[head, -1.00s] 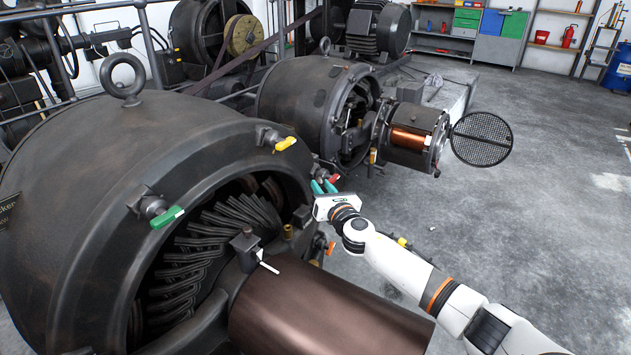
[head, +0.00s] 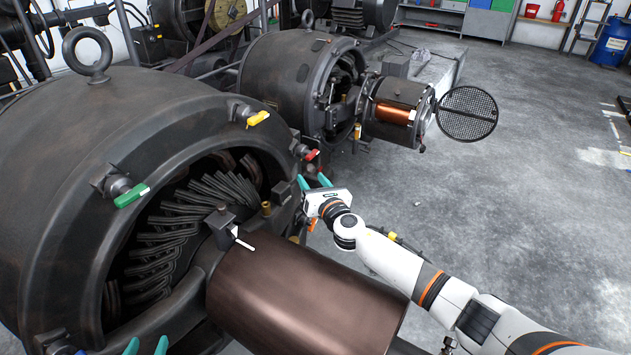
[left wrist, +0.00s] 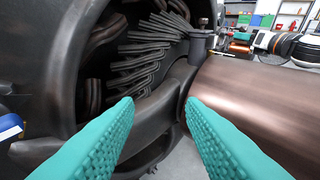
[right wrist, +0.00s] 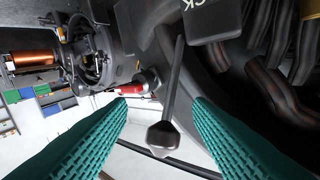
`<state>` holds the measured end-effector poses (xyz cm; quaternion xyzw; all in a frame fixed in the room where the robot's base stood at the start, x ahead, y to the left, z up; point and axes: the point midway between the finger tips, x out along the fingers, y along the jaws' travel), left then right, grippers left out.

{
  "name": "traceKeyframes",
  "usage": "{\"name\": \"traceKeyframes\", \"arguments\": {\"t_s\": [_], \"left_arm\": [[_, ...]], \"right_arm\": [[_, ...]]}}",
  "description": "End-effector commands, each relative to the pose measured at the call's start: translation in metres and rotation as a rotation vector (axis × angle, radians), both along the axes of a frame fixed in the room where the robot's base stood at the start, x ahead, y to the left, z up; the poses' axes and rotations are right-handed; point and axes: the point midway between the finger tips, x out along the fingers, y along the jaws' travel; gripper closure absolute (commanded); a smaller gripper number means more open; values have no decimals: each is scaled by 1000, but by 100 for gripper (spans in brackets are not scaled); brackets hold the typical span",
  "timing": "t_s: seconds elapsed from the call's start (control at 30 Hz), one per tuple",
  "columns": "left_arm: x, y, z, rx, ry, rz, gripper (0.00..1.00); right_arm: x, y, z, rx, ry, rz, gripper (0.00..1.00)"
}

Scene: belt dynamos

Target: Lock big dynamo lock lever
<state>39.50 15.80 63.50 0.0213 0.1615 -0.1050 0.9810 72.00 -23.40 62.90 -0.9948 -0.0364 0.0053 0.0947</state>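The big dynamo (head: 150,110) fills the left of the head view, with its front opening and a copper-brown cylinder (head: 300,290). In the right wrist view a dark block (right wrist: 212,20) bears letters ending in "CK". A dark bar (right wrist: 172,95) with a faceted end lies beside it, between my fingertips in the picture; contact is not visible. My right gripper (head: 314,182) is open at the dynamo's right rim, near a red-handled lever (head: 312,155). My left gripper (head: 147,346) is open and empty at the bottom of the head view, in front of the opening.
The rim also carries a green lever (head: 131,196) and a yellow lever (head: 258,118). A small white-handled lever (head: 243,244) sits above the cylinder. A smaller dynamo (head: 285,75) with a round mesh cover (head: 467,113) stands behind. The floor (head: 520,220) at right is clear.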

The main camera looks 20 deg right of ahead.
Motion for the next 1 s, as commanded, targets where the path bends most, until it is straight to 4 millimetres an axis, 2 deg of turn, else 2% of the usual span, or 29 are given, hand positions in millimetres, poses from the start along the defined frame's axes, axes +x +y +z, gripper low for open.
{"name": "traceKeyframes", "arguments": {"t_s": [0.37, 0.7, 0.83, 1.0], "left_arm": [[-3, 1, -4, 8, 37, 1, 64], [-39, 18, -44, 83, 357, 23, 64], [-52, 22, -54, 102, 445, 30, 64], [-59, 25, -60, 112, 493, 33, 64]], "right_arm": [[-5, -1, 3, 0, -2, 0, 54], [-50, -5, 2, 1, 1, 1, 54], [-66, -6, 1, 0, 0, -1, 54], [-74, -7, 0, 0, 0, 0, 54]]}}
